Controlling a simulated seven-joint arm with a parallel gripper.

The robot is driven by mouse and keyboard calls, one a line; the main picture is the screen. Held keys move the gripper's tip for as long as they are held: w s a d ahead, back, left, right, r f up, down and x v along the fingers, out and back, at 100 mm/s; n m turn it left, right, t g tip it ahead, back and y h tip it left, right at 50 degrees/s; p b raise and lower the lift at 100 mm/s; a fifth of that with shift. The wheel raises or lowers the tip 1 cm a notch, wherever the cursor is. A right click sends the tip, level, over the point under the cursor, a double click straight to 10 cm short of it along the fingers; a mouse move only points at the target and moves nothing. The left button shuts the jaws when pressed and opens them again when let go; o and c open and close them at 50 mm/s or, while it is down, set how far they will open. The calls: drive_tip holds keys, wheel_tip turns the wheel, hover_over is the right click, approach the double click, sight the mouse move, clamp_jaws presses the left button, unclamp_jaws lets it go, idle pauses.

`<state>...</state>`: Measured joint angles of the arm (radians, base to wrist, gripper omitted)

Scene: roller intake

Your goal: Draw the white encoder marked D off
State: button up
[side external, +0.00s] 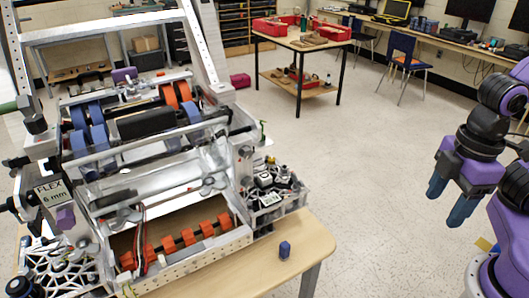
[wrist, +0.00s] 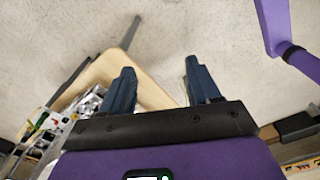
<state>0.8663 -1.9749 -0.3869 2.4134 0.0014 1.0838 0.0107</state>
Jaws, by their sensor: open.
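A small white block-shaped part (side external: 264,178) sits among dark parts on the right side of the roller intake (side external: 215,262). It may be the encoder, but no letter D is readable at this size. My gripper (side external: 450,203) hangs at the right of the side view, well apart from the intake and above the floor. Its two blue fingers are spread and empty. In the wrist view the open fingers (wrist: 160,68) have floor and a table corner behind them. No white encoder can be made out there.
Metal side rails (side external: 206,45) rise above the intake. A table with red bins (side external: 303,42) is farther back. Floor between gripper and intake is clear.

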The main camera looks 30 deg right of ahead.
drive_tip(key=w+a+r+m, duration=0.3)
drive_tip(key=w+a, duration=0.3)
drive_tip(key=w, duration=0.4)
drive_tip(key=w+a+r+m, duration=0.25)
drive_tip(key=w+a, duration=0.35)
drive_tip(key=w, duration=0.5)
drive_tip(key=m, duration=0.7)
hover_over(265, 175)
wheel_tip(265, 175, down, 4)
wheel_tip(265, 175, down, 19)
drive_tip(key=shift+f, duration=0.1)
clamp_jaws()
